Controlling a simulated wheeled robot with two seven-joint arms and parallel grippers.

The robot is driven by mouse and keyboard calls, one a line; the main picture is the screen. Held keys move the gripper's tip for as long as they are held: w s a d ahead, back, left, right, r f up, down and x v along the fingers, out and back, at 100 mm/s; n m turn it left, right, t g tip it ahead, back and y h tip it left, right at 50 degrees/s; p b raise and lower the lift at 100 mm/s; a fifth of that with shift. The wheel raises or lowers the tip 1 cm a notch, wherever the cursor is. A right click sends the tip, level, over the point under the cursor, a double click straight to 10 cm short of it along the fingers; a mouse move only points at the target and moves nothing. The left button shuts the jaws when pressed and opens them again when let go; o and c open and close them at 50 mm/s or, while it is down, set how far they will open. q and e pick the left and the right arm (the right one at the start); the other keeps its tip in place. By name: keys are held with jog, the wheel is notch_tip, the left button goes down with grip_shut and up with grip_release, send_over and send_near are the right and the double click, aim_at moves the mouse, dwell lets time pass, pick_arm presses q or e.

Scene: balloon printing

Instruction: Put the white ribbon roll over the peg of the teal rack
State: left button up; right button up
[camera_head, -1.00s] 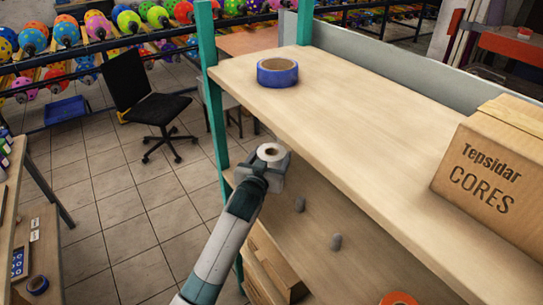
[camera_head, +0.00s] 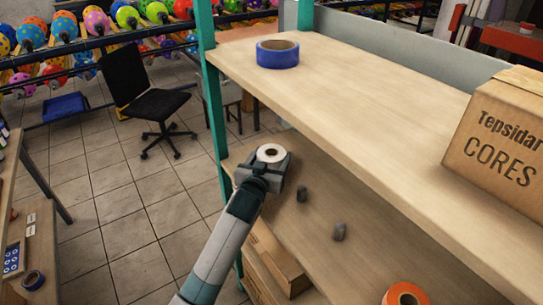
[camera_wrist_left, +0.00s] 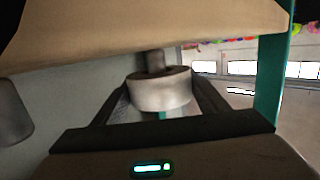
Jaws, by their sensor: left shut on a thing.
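The white ribbon roll (camera_head: 270,153) is a short white ring. My left gripper (camera_head: 271,164) is shut on it, at the left end of the teal rack's lower shelf (camera_head: 330,197), below the top board. In the left wrist view the roll (camera_wrist_left: 160,92) sits between the two fingers. A grey peg (camera_wrist_left: 154,62) shows directly above the roll there; I cannot tell whether it enters the hole. Two other grey pegs, one nearer the roll (camera_head: 301,194) and one farther (camera_head: 339,232), stick up right of the gripper. My right gripper is not in view.
The top board (camera_head: 360,110) overhangs the lower shelf, with a blue tape roll (camera_head: 278,56) and a carton (camera_head: 500,135) on it. A teal post (camera_head: 214,115) stands left of the gripper. An orange roll (camera_head: 404,296) lies at the bottom right.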

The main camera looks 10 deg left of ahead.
pick_arm(q)
jog(key=shift+f+b, duration=0.3)
jog(key=shift+f, duration=0.9)
jog(key=o, duration=1.3)
jog(key=shift+c, duration=0.2)
jog(key=shift+s+b, duration=0.15)
jog(key=shift+b, duration=0.15)
jog(key=shift+s, duration=0.55)
jog(key=s+r+b, duration=0.1)
jog(key=s, duration=0.7)
jog(key=s+a+r+b, duration=0.1)
jog(key=s+b, duration=0.1)
jog(key=s, duration=0.6)
jog(key=shift+r, duration=0.25)
